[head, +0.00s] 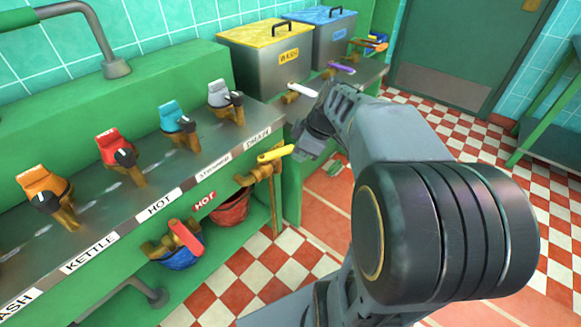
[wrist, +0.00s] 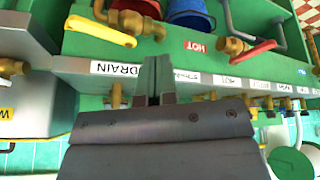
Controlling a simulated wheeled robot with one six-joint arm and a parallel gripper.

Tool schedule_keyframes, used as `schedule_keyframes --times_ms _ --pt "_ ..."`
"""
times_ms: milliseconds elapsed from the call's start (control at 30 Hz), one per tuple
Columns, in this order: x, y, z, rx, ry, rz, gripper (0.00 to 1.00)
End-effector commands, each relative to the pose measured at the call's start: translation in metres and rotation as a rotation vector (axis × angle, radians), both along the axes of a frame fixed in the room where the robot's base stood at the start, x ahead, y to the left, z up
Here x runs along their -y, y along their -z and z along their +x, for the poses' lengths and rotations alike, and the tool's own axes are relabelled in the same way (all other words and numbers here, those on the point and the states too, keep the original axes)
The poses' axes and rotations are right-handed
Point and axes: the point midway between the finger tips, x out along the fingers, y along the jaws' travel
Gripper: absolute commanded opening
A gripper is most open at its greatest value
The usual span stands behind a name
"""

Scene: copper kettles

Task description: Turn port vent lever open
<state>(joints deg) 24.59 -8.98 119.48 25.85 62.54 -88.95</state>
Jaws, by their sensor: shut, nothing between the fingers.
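No label that I can read says port vent, so I cannot tell which lever is the named one. A yellow lever (head: 275,153) sits on a brass valve below the DRAIN label; it also shows in the wrist view (wrist: 101,30). A red lever (head: 186,238) sits on another brass valve, by the HOT label, and shows in the wrist view (wrist: 252,50). A white lever (head: 303,90) and a purple lever (head: 341,68) are on the lidded vats' taps. My gripper (head: 305,148) is shut and empty, just right of the yellow lever; its fingers (wrist: 158,68) show in the wrist view.
Orange (head: 40,182), red (head: 112,142), teal (head: 173,117) and white (head: 219,93) valves with black knobs line the steel counter. A yellow-lidded vat (head: 262,70) and a blue-lidded vat (head: 333,40) stand behind. Red and blue buckets hang below. The tiled floor (head: 460,130) is clear to the right.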

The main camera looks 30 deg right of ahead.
Motion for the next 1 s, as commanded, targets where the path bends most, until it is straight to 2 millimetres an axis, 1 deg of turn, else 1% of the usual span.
schedule_keyframes --times_ms 33,100,300,433,533,667,1000 --pt "0.013 0.019 0.008 0.042 -0.062 -0.001 0.00" --pt "0.028 0.025 0.017 0.112 -0.166 -0.009 0.00" --pt "0.061 0.037 0.034 0.276 -0.376 -0.051 0.00" --pt "0.072 0.040 0.039 0.338 -0.450 -0.075 0.00" --pt "0.074 0.045 0.043 0.360 -0.477 -0.084 0.00" --pt "0.068 0.057 0.051 0.368 -0.490 -0.087 0.00" --pt "0.042 0.109 0.080 0.366 -0.490 -0.086 0.00"
